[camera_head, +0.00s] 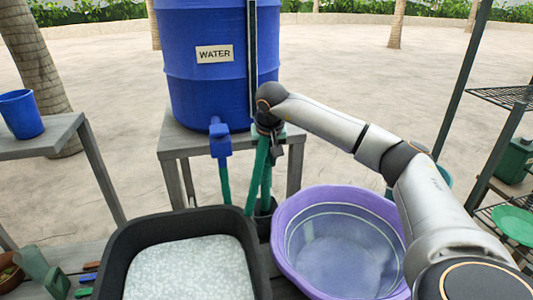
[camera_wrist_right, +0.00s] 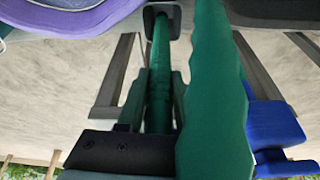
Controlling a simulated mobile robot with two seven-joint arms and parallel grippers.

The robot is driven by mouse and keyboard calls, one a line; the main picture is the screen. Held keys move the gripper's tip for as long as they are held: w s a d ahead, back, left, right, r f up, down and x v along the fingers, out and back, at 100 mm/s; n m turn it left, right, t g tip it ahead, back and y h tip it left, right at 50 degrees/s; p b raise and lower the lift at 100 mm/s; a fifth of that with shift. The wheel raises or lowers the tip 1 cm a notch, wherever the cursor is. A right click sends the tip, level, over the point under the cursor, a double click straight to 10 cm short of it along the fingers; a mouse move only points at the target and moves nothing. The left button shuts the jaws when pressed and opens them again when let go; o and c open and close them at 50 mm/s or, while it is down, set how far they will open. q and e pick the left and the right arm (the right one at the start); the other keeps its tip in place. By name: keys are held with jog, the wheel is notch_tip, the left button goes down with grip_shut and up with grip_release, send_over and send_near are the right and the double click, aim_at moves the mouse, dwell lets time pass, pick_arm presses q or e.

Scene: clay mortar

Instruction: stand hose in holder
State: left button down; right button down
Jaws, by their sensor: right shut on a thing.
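The green hose (camera_head: 255,178) hangs in front of the blue water barrel, beside the blue tap (camera_head: 219,138). My right gripper (camera_head: 268,136) is shut on the hose just below the barrel. In the right wrist view the gripper's fingers (camera_wrist_right: 157,105) sit on both sides of a straight green length (camera_wrist_right: 161,60). That length runs to the dark holder (camera_wrist_right: 161,12), and a thicker wavy length of hose (camera_wrist_right: 212,95) passes close beside it. In the head view the holder (camera_head: 262,217) is a dark cup between the two tubs; I cannot tell whether the hose end is inside it. My left gripper is not in view.
The blue barrel (camera_head: 205,88) stands on a grey table (camera_head: 172,147). A black tub (camera_head: 112,247) with pale contents and a purple basin (camera_head: 283,222) flank the holder closely. A blue cup (camera_head: 20,115) is at far left, and dark shelves (camera_head: 503,97) stand at right.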

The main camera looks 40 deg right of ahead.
aim_at(267, 170)
notch_tip(267, 170, down, 4)
jog(key=shift+f+b, duration=0.1)
jog(key=shift+b, duration=0.7)
jog(key=shift+f, duration=0.6)
grip_release()
jog(key=p+v, duration=0.3)
jog(key=v, duration=0.1)
jog(key=shift+w+d+r, duration=0.1)
jog(key=shift+r, duration=0.1)
jog(key=p+v, duration=0.5)
jog(key=v, duration=0.1)
jog(key=shift+r+p, duration=0.35)
jog(key=shift+p, duration=0.05)
dwell(0.3)
